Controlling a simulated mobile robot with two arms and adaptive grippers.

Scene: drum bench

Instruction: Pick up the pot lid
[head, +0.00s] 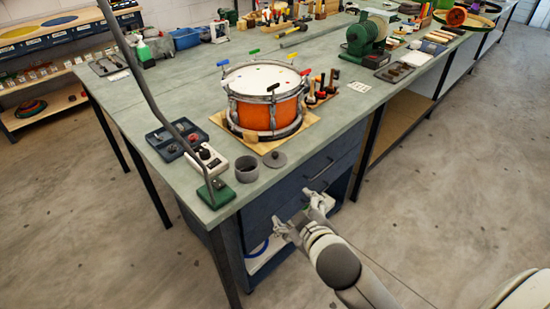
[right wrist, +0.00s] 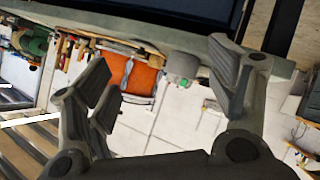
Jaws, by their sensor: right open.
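The pot lid (head: 275,158) is a small grey disc with a knob. In the head view it lies on the green bench top near the front edge, right of a grey open pot (head: 247,170). My right gripper (head: 296,212) is open and empty in front of the bench, lower than the lid and apart from it. Its spread fingers also show in the right wrist view (right wrist: 160,70), with nothing between them. I cannot make out the lid for certain in the right wrist view. My left gripper is not in view.
An orange drum (head: 268,108) stands on a wooden board behind the lid. A blue drawer cabinet (head: 300,190) is under the bench edge, close to my right gripper.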

